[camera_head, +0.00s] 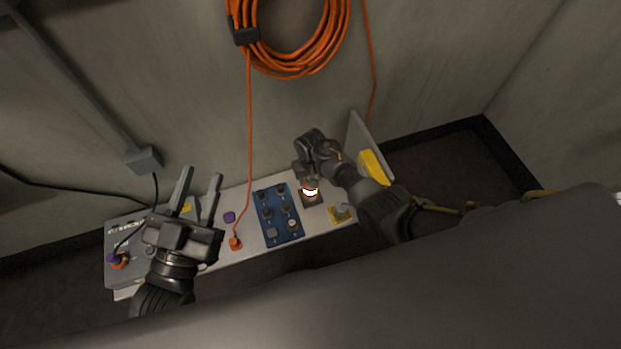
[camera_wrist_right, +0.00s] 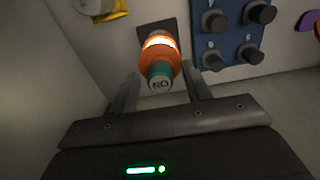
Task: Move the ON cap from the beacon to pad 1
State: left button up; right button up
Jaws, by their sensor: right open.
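The beacon (camera_wrist_right: 158,58) is orange with a glowing white band, on a dark square base. The ON cap (camera_wrist_right: 159,76), teal with a grey lettered face, sits on its end. In the head view the lit beacon (camera_head: 310,193) stands right of the blue panel. My right gripper (camera_wrist_right: 161,84) is open, its fingers on either side of the cap; I cannot tell whether they touch it. My left gripper (camera_head: 198,182) is open and empty over the left part of the bench. I cannot make out which place is pad 1.
The blue panel (camera_head: 268,215) carries several dark knobs. A grey box (camera_head: 122,243), an orange plug (camera_head: 235,243), a purple piece (camera_head: 229,217) and a yellow-based part (camera_head: 342,213) share the pale bench (camera_head: 217,252). An orange cable coil (camera_head: 300,65) hangs on the wall.

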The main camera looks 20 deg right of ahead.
dwell(0.8)
grip_shut()
dwell(0.4)
